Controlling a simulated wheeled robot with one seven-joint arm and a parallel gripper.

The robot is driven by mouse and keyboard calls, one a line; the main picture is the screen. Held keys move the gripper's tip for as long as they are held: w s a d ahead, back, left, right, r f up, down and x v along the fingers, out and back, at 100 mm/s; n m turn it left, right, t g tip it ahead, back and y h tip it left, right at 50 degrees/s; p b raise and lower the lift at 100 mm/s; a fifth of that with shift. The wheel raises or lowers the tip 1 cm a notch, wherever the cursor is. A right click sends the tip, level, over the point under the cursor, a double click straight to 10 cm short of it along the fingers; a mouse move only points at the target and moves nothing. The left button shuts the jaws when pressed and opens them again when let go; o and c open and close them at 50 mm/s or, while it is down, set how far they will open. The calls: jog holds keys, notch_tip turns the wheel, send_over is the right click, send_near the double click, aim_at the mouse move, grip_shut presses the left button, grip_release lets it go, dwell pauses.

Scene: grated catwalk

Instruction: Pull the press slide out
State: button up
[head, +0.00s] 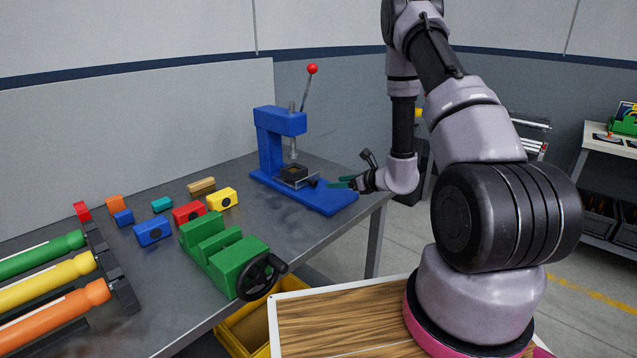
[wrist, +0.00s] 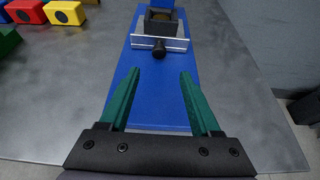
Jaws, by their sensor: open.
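The blue press (head: 270,145) stands on the grey workbench, with a red ball-topped lever above it. Its slide (head: 294,178) sits on the blue base under the ram, with a dark block on top. In the wrist view the slide's silver front plate (wrist: 175,43) and its black round knob (wrist: 159,50) face my gripper. My gripper (wrist: 158,78) has green fingers spread apart over the blue base (wrist: 150,104). The knob is ahead of the fingertips, roughly centred between them and apart from both. In the head view my gripper (head: 335,184) is at the press's right front.
A green vise (head: 225,255) with a black handwheel stands left of the press. Several coloured blocks (head: 188,213) lie beyond it, and coloured rollers (head: 50,270) lie at far left. The bench's right edge (head: 375,205) is close to the press base.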

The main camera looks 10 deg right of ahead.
aim_at(316, 183)
jog(key=x, duration=1)
jog(key=shift+r, duration=0.15)
grip_shut()
dwell(1.0)
